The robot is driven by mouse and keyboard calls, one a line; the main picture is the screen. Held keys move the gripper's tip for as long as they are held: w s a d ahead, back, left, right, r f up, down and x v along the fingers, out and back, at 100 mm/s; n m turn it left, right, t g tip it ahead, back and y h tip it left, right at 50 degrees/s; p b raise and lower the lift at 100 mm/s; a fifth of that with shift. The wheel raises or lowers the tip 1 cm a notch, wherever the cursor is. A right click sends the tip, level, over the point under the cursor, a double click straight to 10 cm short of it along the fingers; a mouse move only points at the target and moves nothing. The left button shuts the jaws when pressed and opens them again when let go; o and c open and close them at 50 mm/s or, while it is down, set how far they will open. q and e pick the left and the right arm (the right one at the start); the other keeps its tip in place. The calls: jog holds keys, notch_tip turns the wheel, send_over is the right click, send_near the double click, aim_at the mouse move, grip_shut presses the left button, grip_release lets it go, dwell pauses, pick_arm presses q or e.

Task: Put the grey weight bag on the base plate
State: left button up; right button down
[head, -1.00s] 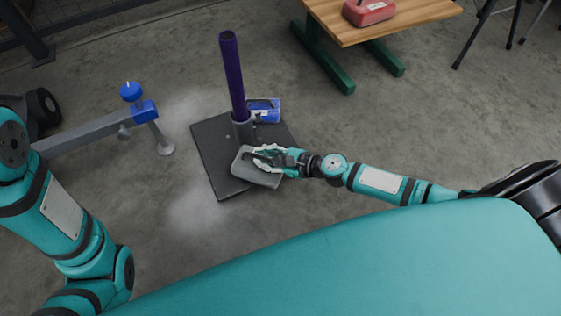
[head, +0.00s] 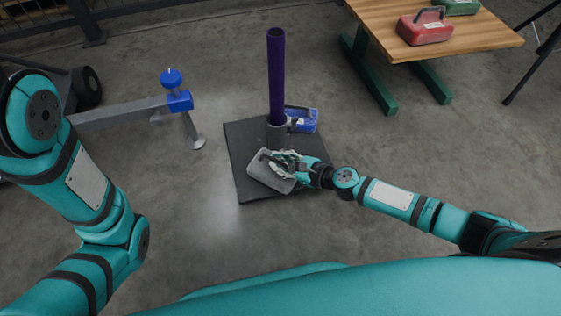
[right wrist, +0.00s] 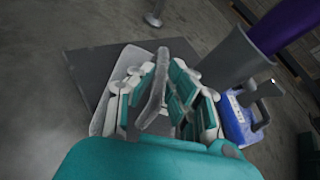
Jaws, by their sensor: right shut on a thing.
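The grey weight bag (head: 268,173) is over the front part of the dark base plate (head: 247,141), in front of the post's socket. My right gripper (head: 287,160) is shut on the bag's handle. In the right wrist view the handle (right wrist: 157,85) runs up between the fingers and the grey bag (right wrist: 115,88) shows at left, over the plate (right wrist: 92,60). I cannot tell whether the bag touches the plate. My left arm shows at the left edge; its gripper is out of view.
A purple post (head: 276,75) stands in the plate's socket (head: 277,134). A blue weight bag (head: 302,119) lies behind it on the plate. A wooden table (head: 450,45) with red (head: 424,33) and green (head: 456,6) bags is at back right. A grey beam with a blue clamp (head: 178,99) is left.

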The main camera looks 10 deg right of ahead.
jog(key=shift+w+r, duration=0.1)
jog(key=shift+r, duration=0.1)
jog(key=shift+f, duration=0.15)
jog(key=c, duration=1.3)
grip_release()
jog(key=shift+f, duration=0.1)
